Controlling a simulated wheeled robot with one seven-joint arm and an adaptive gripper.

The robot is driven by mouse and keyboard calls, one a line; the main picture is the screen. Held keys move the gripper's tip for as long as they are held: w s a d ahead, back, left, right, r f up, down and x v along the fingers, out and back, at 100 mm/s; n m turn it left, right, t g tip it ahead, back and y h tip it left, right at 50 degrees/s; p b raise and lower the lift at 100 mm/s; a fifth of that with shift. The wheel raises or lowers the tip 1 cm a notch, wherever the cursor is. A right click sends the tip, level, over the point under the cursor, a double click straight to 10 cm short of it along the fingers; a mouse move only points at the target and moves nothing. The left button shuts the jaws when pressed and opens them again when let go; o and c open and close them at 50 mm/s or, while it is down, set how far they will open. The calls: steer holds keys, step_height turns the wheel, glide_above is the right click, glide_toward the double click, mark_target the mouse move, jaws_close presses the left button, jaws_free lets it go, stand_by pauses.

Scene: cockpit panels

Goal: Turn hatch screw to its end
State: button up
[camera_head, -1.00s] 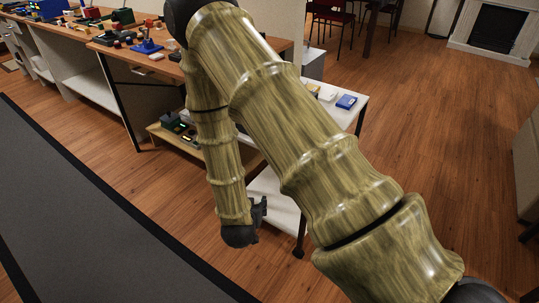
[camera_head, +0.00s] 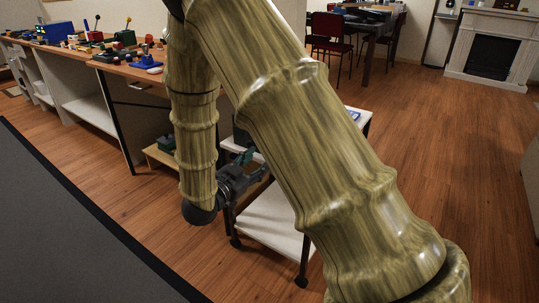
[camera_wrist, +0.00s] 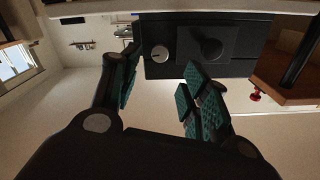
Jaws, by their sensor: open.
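In the wrist view, a dark rectangular panel (camera_wrist: 187,70) lies beyond my fingers. It carries a pale round screw-like head (camera_wrist: 160,54) and, to its right, a dark round knob (camera_wrist: 212,47). I cannot tell for sure which one is the hatch screw. My gripper (camera_wrist: 163,88) is open and empty, its teal-padded fingers spread below the panel in the picture. No contact with the panel shows. In the head view, my gripper (camera_head: 250,164) is beside the small white table, partly behind my arm; the hatch screw cannot be made out there.
A red knob (camera_wrist: 255,94) sits by a wooden block at the right of the wrist view. In the head view, a white wheeled table (camera_head: 268,222) stands by my arm, and a long workbench (camera_head: 135,70) with several devices is at left. The wooden floor at right is clear.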

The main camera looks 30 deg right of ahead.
steer(key=b+x, duration=0.1)
steer(key=x, duration=0.6)
steer(key=shift+d, duration=0.25)
steer(key=shift+w, duration=0.1)
jaws_close()
